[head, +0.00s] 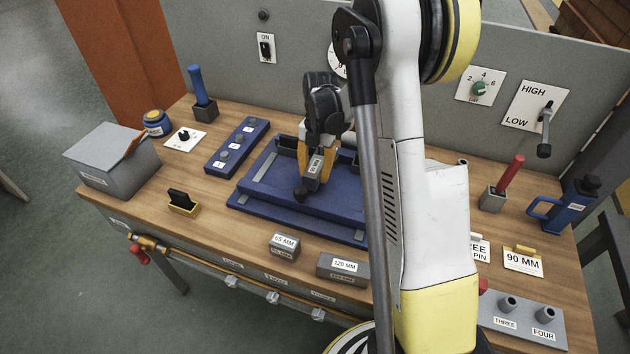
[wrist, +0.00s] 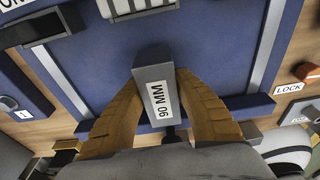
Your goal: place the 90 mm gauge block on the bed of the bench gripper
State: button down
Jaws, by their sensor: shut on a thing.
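My gripper (head: 318,160) has orange fingers and is shut on the grey 90 mm gauge block (head: 314,167). In the wrist view the block (wrist: 153,75) shows its "90 MM" label between the fingers (wrist: 158,95). The blue bench gripper (head: 257,206) lies under the block, with a flat bed (wrist: 95,65) and grey strips along it. The block is over the bed; I cannot tell whether it touches it. My arm hides the right part of the bench gripper in the head view.
The 65 mm block (head: 283,247) and 125 mm block (head: 343,268) stand at the bench's front. A grey box (head: 108,165) and a black-and-yellow item (head: 183,203) are at left. A "90 MM" card (head: 522,262) and a grey peg block (head: 525,322) are at right. A panel (head: 290,70) stands behind.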

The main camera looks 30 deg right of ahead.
notch_tip(320, 180, down, 2)
jog(key=shift+w+f+b, duration=0.1)
jog(key=shift+f+b, duration=0.1)
jog(key=shift+b, duration=0.1)
jog(key=shift+r, duration=0.1)
jog(key=c, duration=1.4)
grip_release()
jog(key=shift+f, duration=0.2)
jog(key=o, duration=0.3)
jog(key=shift+o, duration=0.2)
